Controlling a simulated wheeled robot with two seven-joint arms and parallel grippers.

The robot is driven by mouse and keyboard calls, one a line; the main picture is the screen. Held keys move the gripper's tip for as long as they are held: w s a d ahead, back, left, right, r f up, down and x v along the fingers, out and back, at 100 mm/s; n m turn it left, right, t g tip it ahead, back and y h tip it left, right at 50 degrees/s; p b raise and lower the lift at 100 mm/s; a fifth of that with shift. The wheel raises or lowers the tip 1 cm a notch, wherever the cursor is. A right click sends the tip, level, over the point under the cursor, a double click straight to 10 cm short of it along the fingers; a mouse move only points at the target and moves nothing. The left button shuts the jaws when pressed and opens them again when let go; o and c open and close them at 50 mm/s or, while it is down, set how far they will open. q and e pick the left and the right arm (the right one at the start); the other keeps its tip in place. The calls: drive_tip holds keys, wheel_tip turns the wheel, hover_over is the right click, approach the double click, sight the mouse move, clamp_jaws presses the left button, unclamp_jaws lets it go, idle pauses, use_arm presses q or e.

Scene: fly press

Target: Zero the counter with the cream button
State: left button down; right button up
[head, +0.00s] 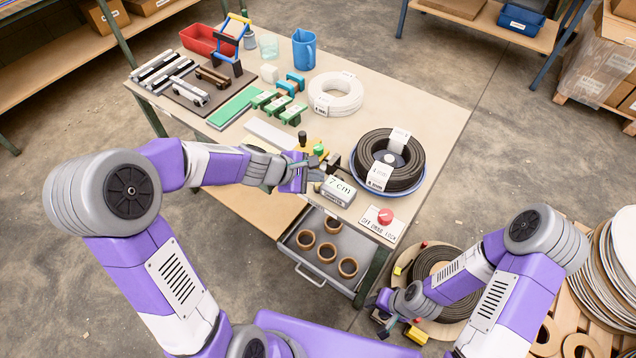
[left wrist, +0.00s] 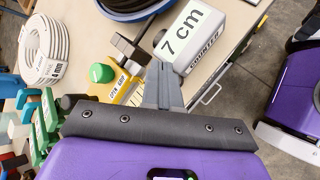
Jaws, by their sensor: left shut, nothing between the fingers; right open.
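The counter (head: 338,190) is a grey box with a white top reading "7 cm", near the table's front edge. In the left wrist view the counter (left wrist: 192,35) shows its side lettering. I cannot make out a cream button in either view; it may be hidden behind the fingers. My left gripper (head: 316,174) is shut and empty, just left of the counter. In the left wrist view its fingertips (left wrist: 160,68) reach the counter's near lower edge; whether they touch cannot be told. My right gripper (head: 382,311) is open, low at the right, off the table.
A green knob (head: 318,150) and a yellow part stand just behind my left gripper. A black coil (head: 370,165) on a blue-rimmed dish is right of the counter. A red button (head: 385,216) sits on a plate in front. An open drawer (head: 300,264) holds several brown rings.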

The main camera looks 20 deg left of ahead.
use_arm(q)
drive_tip(key=shift+f, duration=0.1)
idle(0.7)
drive_tip(key=shift+f+b, duration=0.3)
drive_tip(key=shift+b, duration=0.15)
drive_tip(key=shift+s, duration=0.1)
